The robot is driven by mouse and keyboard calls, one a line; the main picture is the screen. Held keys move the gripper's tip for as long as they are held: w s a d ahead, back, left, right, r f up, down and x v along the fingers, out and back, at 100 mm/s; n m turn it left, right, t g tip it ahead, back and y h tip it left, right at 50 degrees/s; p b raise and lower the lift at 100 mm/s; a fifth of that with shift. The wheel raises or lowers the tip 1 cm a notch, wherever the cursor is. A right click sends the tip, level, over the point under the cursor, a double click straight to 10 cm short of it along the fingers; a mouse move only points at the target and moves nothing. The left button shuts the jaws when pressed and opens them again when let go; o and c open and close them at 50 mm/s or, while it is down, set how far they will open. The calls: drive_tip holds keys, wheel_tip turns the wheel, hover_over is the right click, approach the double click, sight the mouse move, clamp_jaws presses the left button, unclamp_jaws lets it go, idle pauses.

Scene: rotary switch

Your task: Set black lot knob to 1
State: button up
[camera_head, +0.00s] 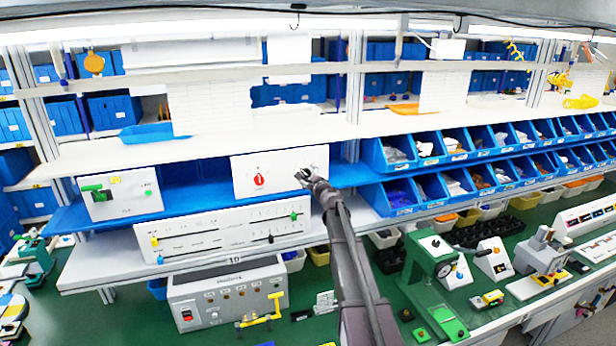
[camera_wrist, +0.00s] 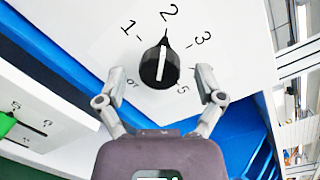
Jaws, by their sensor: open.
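The black knob (camera_wrist: 160,66) sits on a white panel (camera_wrist: 237,45) with the printed numbers 1, 2, 3 and 5 around it. The pointed end of the knob and its white line face the 2. The lower marks are partly hidden by my gripper. My gripper (camera_wrist: 161,76) is open, with one finger on each side of the knob and a gap to it on both sides. In the head view, my gripper (camera_head: 304,176) is at the right part of the white panel (camera_head: 280,184) and largely covers the black knob.
A red knob (camera_head: 259,180) is on the same panel, left of my gripper. A slider panel (camera_head: 222,229) stands below, and a panel with a green handle (camera_head: 119,193) is at left. Blue bins (camera_head: 388,155) stand close at right.

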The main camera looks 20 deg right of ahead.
drive_tip(key=c, duration=1.2)
drive_tip(key=shift+o, duration=0.2)
drive_tip(key=shift+n, duration=0.4)
drive_tip(key=n, duration=0.3)
drive_tip(key=shift+r+p, duration=0.1)
drive_tip(key=shift+p, duration=0.3)
drive_tip(key=n, duration=0.4)
drive_tip(key=shift+n+g+h+p, duration=0.3)
drive_tip(key=shift+n+g, duration=0.1)
drive_tip(key=shift+w, duration=0.1)
